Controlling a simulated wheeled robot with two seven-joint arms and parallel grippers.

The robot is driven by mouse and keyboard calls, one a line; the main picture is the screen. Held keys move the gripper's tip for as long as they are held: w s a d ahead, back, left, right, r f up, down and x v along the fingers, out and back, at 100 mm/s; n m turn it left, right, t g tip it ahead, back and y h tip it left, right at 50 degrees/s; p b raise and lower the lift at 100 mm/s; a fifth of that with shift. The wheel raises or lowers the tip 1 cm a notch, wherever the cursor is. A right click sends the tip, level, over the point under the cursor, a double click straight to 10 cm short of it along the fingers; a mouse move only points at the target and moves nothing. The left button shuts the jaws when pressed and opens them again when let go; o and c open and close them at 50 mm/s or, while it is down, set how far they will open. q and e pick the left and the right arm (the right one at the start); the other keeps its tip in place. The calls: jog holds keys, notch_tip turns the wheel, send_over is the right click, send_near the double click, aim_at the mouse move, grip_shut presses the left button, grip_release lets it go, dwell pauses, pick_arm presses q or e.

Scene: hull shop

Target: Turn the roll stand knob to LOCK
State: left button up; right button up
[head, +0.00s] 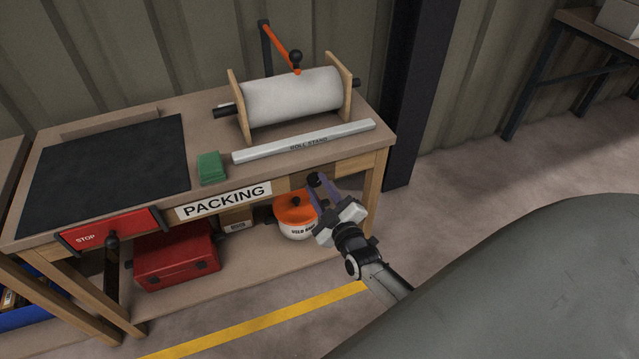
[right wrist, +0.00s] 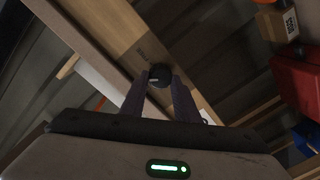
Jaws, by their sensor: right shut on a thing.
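A small black round knob (head: 314,180) is on the bench's front below that bar. My right gripper (head: 324,182) is at the knob, its purple fingers shut on it. In the right wrist view the knob (right wrist: 160,75) sits between the two fingertips against a wooden face. Faint dark marks (right wrist: 141,55) beside it are too small to read, so the knob's setting cannot be told. My left gripper is not in view.
Below the bench are an orange-lidded pot (head: 296,213) close to my right gripper and a red toolbox (head: 176,260). A red STOP panel (head: 108,230) is at the left front. A green block (head: 211,168) lies on top. The floor at right is clear.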

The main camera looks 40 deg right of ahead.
jog(key=shift+a+n, duration=0.1)
jog(key=shift+n, duration=0.8)
jog(key=n, duration=0.3)
jog(key=shift+n, duration=0.3)
jog(key=o, duration=1)
jog(key=shift+o, duration=0.2)
jog(key=shift+p, duration=0.3)
